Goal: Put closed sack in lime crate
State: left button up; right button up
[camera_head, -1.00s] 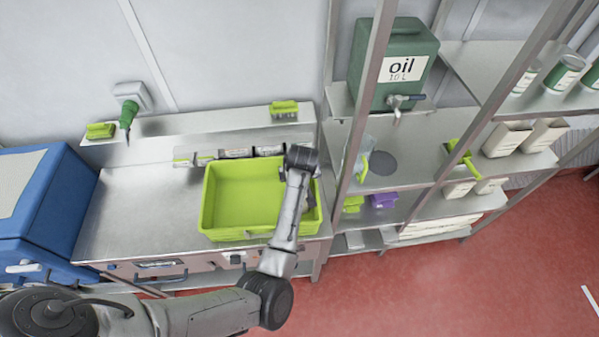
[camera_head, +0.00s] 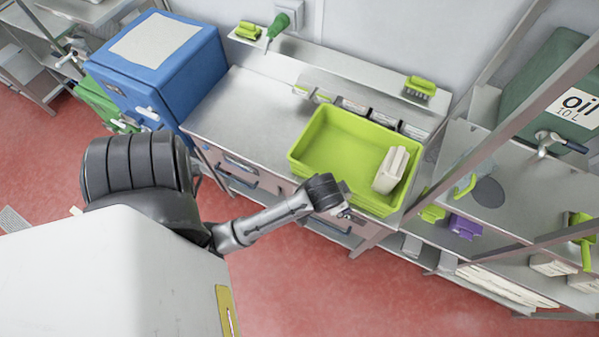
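The lime crate (camera_head: 325,150) stands on the steel counter in the head view, open side up. A pale beige sack (camera_head: 391,170) is inside it at its right end, upright and leaning slightly. The sack's top looks folded shut; its base is partly hidden by the crate wall. My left arm comes in from the left. My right gripper is not in view.
The counter (camera_head: 250,110) is clear left of the crate. A blue cabinet (camera_head: 165,75) stands further left. A ledge behind holds a lime brush (camera_head: 420,88). Shelves at right hold a green oil container (camera_head: 535,85) and a purple item (camera_head: 464,226); a shelf post rises beside the crate.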

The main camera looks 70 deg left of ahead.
pick_arm(q)
jog(key=s+d+m+h, duration=0.1)
jog(key=s+d+m, duration=0.1)
jog(key=s, duration=0.4)
jog(key=s+d+r+m+h, duration=0.1)
jog(key=s+d+m, duration=0.1)
jog(key=s+d, duration=0.3)
jog(key=shift+s+r+g+h, duration=0.3)
jog(key=shift+s+h, duration=0.1)
jog(key=shift+s, duration=0.5)
jog(key=shift+d, duration=0.1)
